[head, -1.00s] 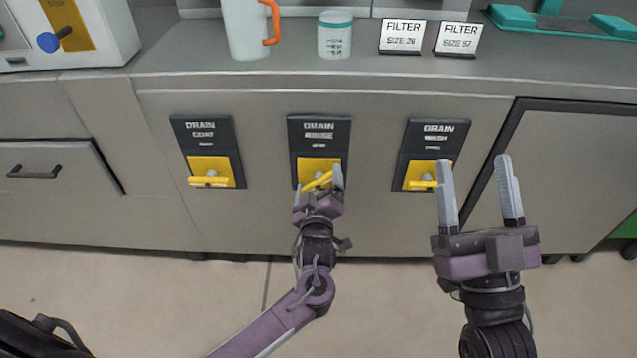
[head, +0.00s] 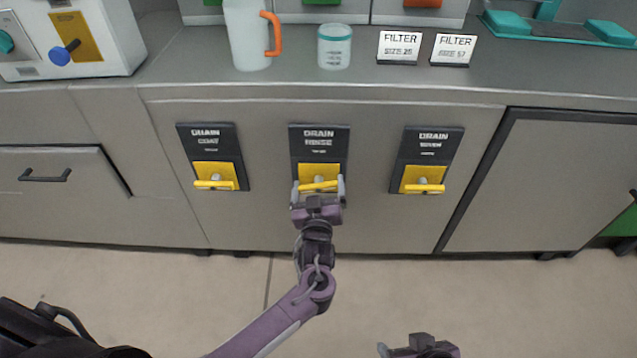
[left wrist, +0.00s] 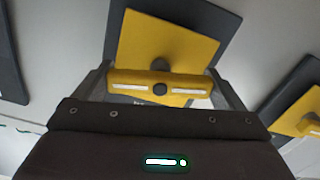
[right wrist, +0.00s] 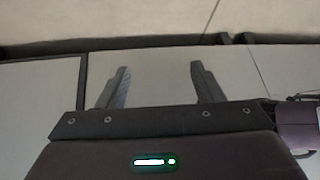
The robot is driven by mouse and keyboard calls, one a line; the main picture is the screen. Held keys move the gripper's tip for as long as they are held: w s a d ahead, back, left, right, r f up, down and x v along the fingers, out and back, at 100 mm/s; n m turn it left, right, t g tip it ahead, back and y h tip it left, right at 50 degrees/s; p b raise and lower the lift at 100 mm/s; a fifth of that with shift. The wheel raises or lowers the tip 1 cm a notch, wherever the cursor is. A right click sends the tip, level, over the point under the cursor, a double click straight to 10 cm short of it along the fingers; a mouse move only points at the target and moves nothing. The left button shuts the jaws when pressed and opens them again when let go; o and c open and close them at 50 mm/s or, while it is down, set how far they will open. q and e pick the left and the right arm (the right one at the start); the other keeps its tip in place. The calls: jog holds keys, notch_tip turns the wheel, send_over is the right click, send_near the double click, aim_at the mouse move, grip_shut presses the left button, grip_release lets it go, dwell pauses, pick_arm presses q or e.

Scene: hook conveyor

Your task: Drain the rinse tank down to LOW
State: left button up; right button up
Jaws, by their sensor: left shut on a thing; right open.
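The DRAIN RINSE valve is the middle of three on the cabinet front, a dark plate (head: 319,140) with a yellow square and a yellow bar handle (head: 318,186). My left gripper (head: 318,188) is shut on this handle, a finger at each end. In the left wrist view the handle (left wrist: 160,84) spans between the fingers. In the head view it lies nearly level, its right end slightly higher. My right gripper (right wrist: 160,88) is open and empty, facing the cabinet and floor; only a part of it shows at the head view's bottom edge. No tank level shows.
The DRAIN COAT valve (head: 213,157) is left of it and the DRAIN WASH valve (head: 425,158) right, both handles about level. A jug (head: 246,38), a jar (head: 334,47) and two FILTER cards (head: 399,46) stand on the counter. The floor in front is clear.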

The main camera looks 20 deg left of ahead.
pick_arm(q)
jog(key=shift+m+p, duration=0.75)
jog(key=shift+m, duration=0.35)
pick_arm(e)
jog(key=shift+s+d+r+g+h, duration=0.1)
jog(key=shift+d+r+g+h, duration=0.1)
jog(key=shift+d+g+h, duration=0.6)
jog(key=shift+d+y, duration=0.3)
jog(key=shift+d, duration=0.05)
pick_arm(q)
jog(key=o, duration=0.7)
